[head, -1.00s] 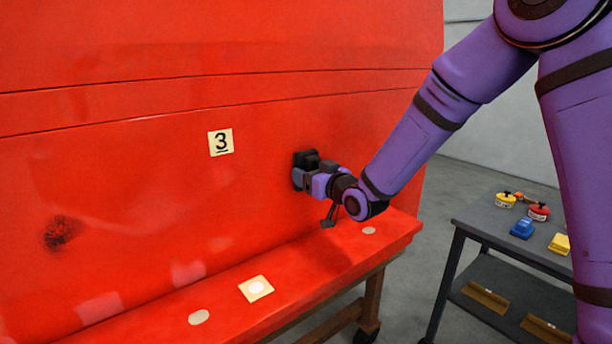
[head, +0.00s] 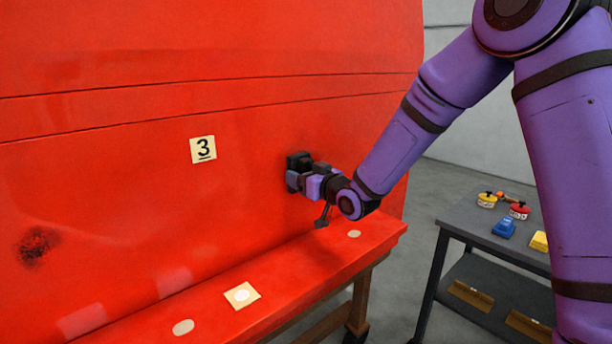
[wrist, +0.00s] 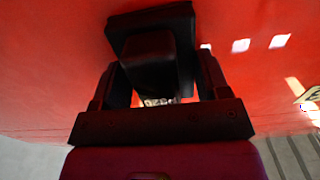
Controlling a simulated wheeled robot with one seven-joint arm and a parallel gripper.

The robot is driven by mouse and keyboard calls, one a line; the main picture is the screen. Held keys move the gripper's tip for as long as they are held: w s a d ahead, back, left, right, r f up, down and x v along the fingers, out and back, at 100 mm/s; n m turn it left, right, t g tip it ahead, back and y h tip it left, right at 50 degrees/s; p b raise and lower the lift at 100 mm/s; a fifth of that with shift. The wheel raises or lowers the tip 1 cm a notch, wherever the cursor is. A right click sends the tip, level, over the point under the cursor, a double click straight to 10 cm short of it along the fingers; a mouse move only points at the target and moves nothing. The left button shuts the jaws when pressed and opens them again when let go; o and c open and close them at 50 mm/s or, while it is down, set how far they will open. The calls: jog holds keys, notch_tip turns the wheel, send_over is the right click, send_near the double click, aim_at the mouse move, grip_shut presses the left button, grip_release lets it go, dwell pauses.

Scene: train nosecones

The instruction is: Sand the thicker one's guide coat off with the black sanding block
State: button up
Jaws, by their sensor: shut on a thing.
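My gripper (head: 304,182) is shut on the black sanding block (head: 298,162), close against the red nosecone panel (head: 120,190). In the wrist view the black sanding block (wrist: 150,50) sits between the two fingers, its flat side towards the red surface; I cannot tell if it touches. A dark, speckled patch (head: 37,245), which looks like guide coat, is on the panel at the lower left, well away from the block. A square label with the number 3 (head: 203,150) is on the panel between them.
A red ledge (head: 300,265) juts out below the panel, with pale round spots and a square pad (head: 241,295). A grey cart (head: 470,222) at the right carries a blue block (head: 504,228), a yellow block (head: 539,240) and round red and yellow tools.

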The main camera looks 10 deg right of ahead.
aim_at(264, 182)
jog(key=shift+s+a, duration=0.95)
jog(key=shift+a, duration=0.45)
jog(key=shift+s+a, duration=0.95)
jog(key=shift+a, duration=0.4)
jog(key=shift+s+a, duration=0.95)
jog(key=shift+a, duration=0.45)
jog(key=shift+v, duration=3)
jog(key=shift+d, duration=0.1)
jog(key=v, duration=0.3)
